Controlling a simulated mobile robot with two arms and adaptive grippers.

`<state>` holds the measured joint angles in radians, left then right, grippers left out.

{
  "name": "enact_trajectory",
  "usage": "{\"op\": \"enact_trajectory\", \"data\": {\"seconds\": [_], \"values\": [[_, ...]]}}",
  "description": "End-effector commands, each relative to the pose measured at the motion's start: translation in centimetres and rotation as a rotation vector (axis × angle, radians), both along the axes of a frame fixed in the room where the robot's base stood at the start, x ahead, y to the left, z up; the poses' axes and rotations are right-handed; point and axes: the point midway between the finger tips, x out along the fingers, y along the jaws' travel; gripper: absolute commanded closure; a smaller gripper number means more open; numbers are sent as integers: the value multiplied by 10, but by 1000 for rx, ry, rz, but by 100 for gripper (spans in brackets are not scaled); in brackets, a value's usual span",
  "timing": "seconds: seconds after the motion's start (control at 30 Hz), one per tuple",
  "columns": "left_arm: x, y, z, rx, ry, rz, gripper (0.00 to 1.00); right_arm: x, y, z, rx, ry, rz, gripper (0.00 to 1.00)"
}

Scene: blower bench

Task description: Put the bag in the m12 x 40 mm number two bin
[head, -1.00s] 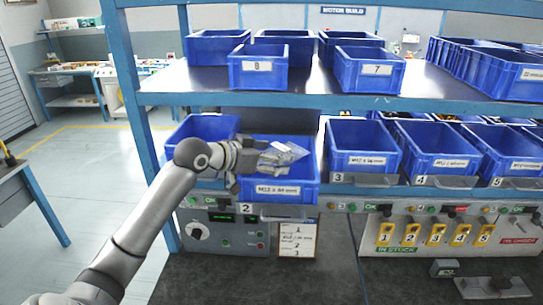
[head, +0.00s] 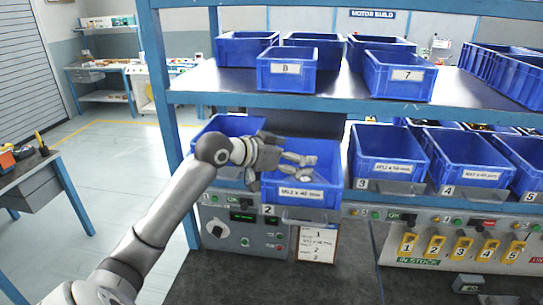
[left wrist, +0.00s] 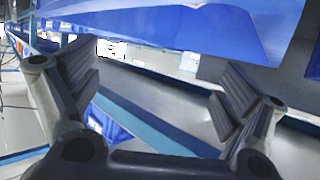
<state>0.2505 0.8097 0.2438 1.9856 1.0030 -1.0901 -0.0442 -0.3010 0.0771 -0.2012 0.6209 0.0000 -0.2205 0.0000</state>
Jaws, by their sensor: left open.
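The number two bin (head: 306,196) is blue, labelled M12 x 40 mm, and stands on the lower shelf above the "2" tag. The bag (head: 291,181) shows as a small pale, clear patch inside this bin, below my gripper's fingers and partly hidden by them. My left gripper (head: 278,168) is open over the left part of the bin. In the left wrist view my left gripper (left wrist: 157,88) has its fingers spread with nothing between them, and the bag does not show. My right gripper is not in view.
Another blue bin (head: 228,125) stands to the left, partly behind my arm. Bin 3 (head: 388,168) and bin 4 (head: 468,168) stand to the right. The upper shelf (head: 340,98) with bins 8 and 7 overhangs the row. A control panel (head: 245,231) sits below.

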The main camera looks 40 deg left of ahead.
Motion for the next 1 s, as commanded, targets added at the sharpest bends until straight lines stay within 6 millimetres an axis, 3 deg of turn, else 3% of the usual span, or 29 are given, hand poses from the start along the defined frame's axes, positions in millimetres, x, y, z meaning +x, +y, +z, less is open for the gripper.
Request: {"op": "enact_trajectory", "data": {"seconds": [0.1, 0.5, 0.7, 1.0], "values": [[-23, 5, 1, 9, 3, 0, 6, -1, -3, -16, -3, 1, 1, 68], [-80, 19, 29, 3, 2, 1, 6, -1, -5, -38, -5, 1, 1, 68], [-94, 22, 36, 3, 4, 0, 6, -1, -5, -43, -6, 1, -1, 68], [-98, 23, 39, 3, 3, 0, 6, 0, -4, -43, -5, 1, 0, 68]]}}
